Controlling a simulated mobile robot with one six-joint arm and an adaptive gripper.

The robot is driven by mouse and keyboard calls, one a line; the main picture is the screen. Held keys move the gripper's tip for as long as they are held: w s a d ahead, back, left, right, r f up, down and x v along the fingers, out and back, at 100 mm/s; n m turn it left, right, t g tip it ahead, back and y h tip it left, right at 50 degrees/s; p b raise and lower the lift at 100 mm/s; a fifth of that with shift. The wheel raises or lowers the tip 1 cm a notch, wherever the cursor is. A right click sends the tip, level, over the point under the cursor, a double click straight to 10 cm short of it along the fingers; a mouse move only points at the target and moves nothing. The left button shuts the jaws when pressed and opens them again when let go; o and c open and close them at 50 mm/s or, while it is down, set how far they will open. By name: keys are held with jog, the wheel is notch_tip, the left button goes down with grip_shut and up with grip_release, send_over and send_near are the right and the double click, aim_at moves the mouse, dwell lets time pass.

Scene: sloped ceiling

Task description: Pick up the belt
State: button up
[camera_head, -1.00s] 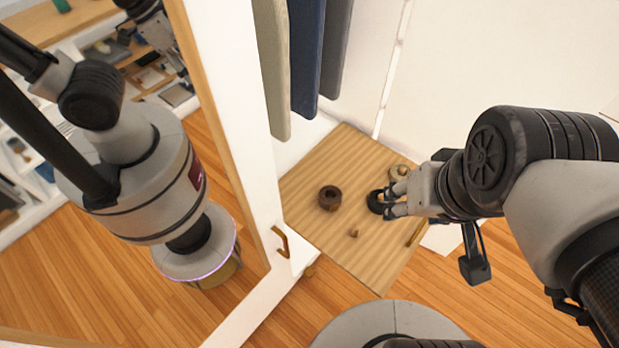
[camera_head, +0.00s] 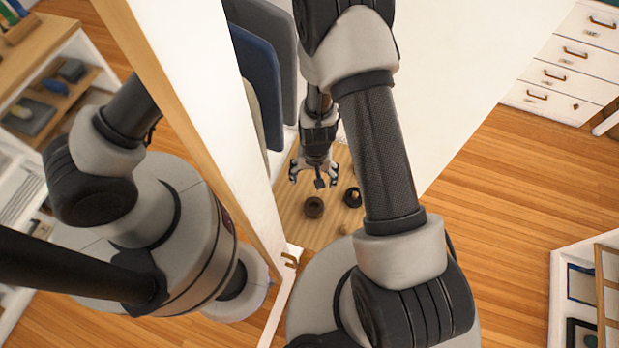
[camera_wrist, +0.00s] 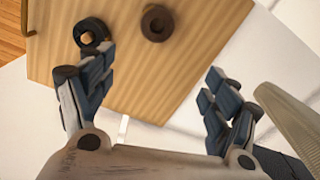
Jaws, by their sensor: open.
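Two coiled rings that look like rolled belts lie on a light wooden board (camera_head: 289,214). The brown coil (camera_head: 308,209) is in front of my gripper (camera_head: 313,180) in the head view, and the black coil (camera_head: 352,203) lies to its right. In the wrist view, my gripper (camera_wrist: 158,72) is open and empty, fingers spread above the board. There the brown coil (camera_wrist: 147,24) shows at the top, beyond and between the fingertips. The black coil (camera_wrist: 101,27) is at upper left, just past the left fingertip. Neither coil is held.
Grey and blue hanging panels or garments (camera_head: 258,85) are close left of my arm. A tall mirror-like door with a wooden edge and a brass handle (camera_head: 290,260) stands at left, reflecting me. A white wall is behind the board. White drawers (camera_head: 568,62) stand far right; open floor lies between.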

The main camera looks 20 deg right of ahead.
notch_tip(320, 180, down, 3)
jog(key=b, duration=1.2)
send_over(314, 209)
notch_tip(314, 209, down, 12)
jog(key=shift+w+f, duration=0.1)
notch_tip(314, 209, down, 5)
jog(key=b, duration=0.5)
jog(key=shift+f, duration=0.1)
jog(key=shift+c, duration=0.3)
jog(key=c, duration=1.2)
jog(key=shift+o, duration=0.2)
